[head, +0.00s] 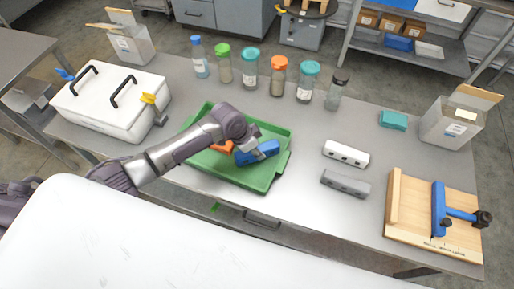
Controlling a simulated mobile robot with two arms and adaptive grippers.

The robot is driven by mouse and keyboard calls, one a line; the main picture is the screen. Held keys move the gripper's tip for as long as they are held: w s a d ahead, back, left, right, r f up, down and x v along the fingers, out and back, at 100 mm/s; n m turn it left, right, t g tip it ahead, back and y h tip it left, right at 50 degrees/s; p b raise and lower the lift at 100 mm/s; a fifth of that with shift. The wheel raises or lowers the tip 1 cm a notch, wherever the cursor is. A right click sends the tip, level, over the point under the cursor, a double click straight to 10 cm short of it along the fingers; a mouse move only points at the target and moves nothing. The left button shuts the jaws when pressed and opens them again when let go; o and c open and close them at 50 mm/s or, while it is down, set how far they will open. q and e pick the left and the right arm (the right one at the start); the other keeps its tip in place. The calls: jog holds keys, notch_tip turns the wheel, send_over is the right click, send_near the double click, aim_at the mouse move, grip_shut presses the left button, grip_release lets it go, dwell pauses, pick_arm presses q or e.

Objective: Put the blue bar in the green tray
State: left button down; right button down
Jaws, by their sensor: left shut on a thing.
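The blue bar (262,152) is over the right part of the green tray (245,180). My left gripper (246,148) reaches in from the left and is shut on the blue bar. I cannot tell whether the bar touches the tray floor. An orange piece (222,147) is in the tray beside the gripper, partly hidden by my arm. My right gripper is not in view.
A white bar (346,153) and a grey bar (345,184) lie right of the tray. Several capped bottles (250,68) stand behind it. A white lidded box (110,105) is at left, a wooden fixture (410,215) with a blue clamp at right.

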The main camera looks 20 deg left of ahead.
pick_arm(q)
jog(key=shift+f, duration=0.15)
jog(key=c, duration=0.7)
grip_release()
jog(key=shift+r, duration=0.25)
jog(key=v, duration=1.2)
jog(key=shift+b, duration=0.4)
jog(key=shift+d+f, duration=0.1)
